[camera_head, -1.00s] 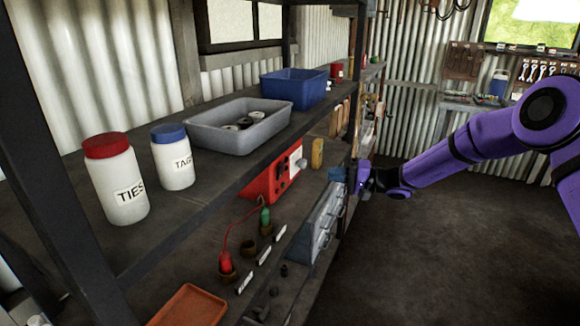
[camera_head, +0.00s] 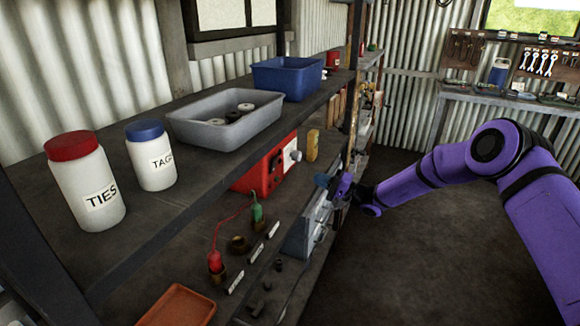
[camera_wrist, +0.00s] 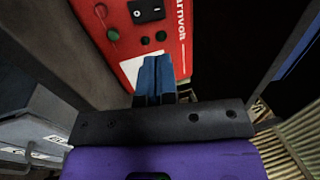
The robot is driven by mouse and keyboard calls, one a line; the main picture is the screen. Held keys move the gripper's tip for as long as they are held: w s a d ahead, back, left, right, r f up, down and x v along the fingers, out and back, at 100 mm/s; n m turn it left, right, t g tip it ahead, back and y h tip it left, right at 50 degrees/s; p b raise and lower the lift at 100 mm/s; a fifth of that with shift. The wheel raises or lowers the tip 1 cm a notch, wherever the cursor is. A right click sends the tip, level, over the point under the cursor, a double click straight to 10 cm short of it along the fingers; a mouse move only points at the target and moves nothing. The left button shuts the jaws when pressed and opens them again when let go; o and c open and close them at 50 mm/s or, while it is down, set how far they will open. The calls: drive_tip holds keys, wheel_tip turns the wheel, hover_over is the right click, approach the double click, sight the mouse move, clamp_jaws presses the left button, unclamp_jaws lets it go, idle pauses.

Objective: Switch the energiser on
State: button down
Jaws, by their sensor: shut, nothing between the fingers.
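The energiser is a red box (camera_head: 262,176) with a pale panel, on the lower shelf under the grey tray. In the wrist view its red and white face (camera_wrist: 177,30) fills the top middle, with a black rocker switch (camera_wrist: 147,10) near the top edge and several dark round knobs or terminals. Which way the rocker is set I cannot tell. My gripper (camera_head: 322,181) is at the shelf's front edge, right of the energiser. In the wrist view its blue fingers (camera_wrist: 157,62) are together and empty, in front of the face and below the switch. Contact is unclear.
A grey box (camera_head: 302,234) stands at the shelf edge just below my gripper. A yellow object (camera_head: 312,146) stands right of the energiser. The upper shelf holds jars, a grey tray (camera_head: 205,138) and a blue bin (camera_head: 285,82).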

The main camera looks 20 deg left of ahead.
sight(275, 160)
drive_tip(key=x, duration=1.3)
drive_tip(key=shift+a, duration=0.4)
drive_tip(key=shift+r, duration=0.1)
